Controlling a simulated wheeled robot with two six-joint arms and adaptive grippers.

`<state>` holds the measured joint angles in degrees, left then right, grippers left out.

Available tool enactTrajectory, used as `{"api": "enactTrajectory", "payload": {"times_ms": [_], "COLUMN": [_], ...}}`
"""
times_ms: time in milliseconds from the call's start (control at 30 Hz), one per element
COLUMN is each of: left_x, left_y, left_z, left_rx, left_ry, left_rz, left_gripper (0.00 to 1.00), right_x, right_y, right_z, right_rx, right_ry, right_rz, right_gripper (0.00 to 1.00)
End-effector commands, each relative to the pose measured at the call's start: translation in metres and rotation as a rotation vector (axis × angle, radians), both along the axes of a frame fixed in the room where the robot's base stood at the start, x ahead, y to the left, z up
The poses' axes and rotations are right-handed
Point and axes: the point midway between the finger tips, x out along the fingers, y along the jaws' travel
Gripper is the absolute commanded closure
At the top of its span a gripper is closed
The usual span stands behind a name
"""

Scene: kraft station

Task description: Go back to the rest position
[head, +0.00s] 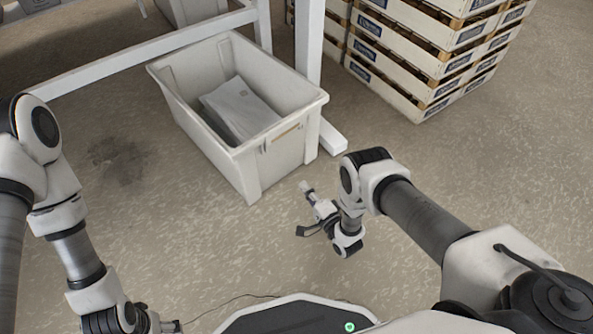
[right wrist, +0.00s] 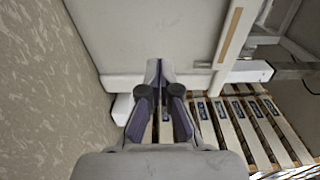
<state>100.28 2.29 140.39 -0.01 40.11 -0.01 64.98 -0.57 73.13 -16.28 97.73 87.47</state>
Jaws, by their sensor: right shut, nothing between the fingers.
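My right gripper (head: 306,187) hangs over the floor in front of the white bin, at its near right side. It is shut and empty. In the right wrist view its fingertips (right wrist: 158,68) meet, with the bin's pale wall behind them. My left arm comes down the left edge of the head view. Only a small part of my left gripper (head: 170,326) shows at the bottom edge, and its fingers cannot be made out.
A white bin (head: 192,136) stands on the floor with a pale package (head: 238,108) inside. A white table frame (head: 309,45) rises behind it. Stacked crates (head: 412,62) stand at the back right. The floor (head: 490,180) on the right is clear. A thin cable lies near my base.

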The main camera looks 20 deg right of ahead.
Motion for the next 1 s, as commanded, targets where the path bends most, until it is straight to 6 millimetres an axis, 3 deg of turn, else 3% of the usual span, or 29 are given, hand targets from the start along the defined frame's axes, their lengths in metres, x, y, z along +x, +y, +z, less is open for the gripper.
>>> {"api": "enactTrajectory", "payload": {"times_ms": [200,367,467,567,700,767,867,967,1000], "left_x": [0.0,0.0,0.0,0.0,0.0,0.0,0.0,0.0,0.0], "left_y": [0.0,0.0,0.0,0.0,0.0,0.0,0.0,0.0,0.0], "left_z": [0.003,0.003,0.005,0.008,0.017,0.022,0.027,0.033,0.035], "left_rx": [0.0,0.0,0.0,0.0,0.0,0.0,0.0,0.0,0.0], "left_ry": [0.0,0.0,0.0,0.0,0.0,0.0,0.0,0.0,0.0], "left_rz": [0.0,0.0,0.0,0.0,0.0,0.0,0.0,0.0,0.0], "left_gripper": [0.2,0.2,0.2,0.2,0.2,0.2,0.2,0.2,0.2], "right_x": [-0.009,-0.008,0.002,0.023,0.056,0.062,0.052,0.02,-0.003], "right_y": [-0.003,-0.003,-0.003,-0.004,-0.01,-0.016,-0.027,-0.039,-0.044], "right_z": [-0.001,0.0,0.012,0.038,0.098,0.123,0.136,0.136,0.132], "right_rx": [0.0,0.001,0.0,0.0,-0.003,-0.015,-0.126,-0.326,-0.432], "right_ry": [0.0,-0.002,-0.022,-0.066,-0.115,-0.075,0.062,0.252,0.351], "right_rz": [-0.001,-0.001,-0.001,-0.003,-0.014,-0.034,-0.069,-0.074,-0.056], "right_gripper": [1.0,1.0,1.0,1.0,1.0,1.0,1.0,1.0,1.0]}}
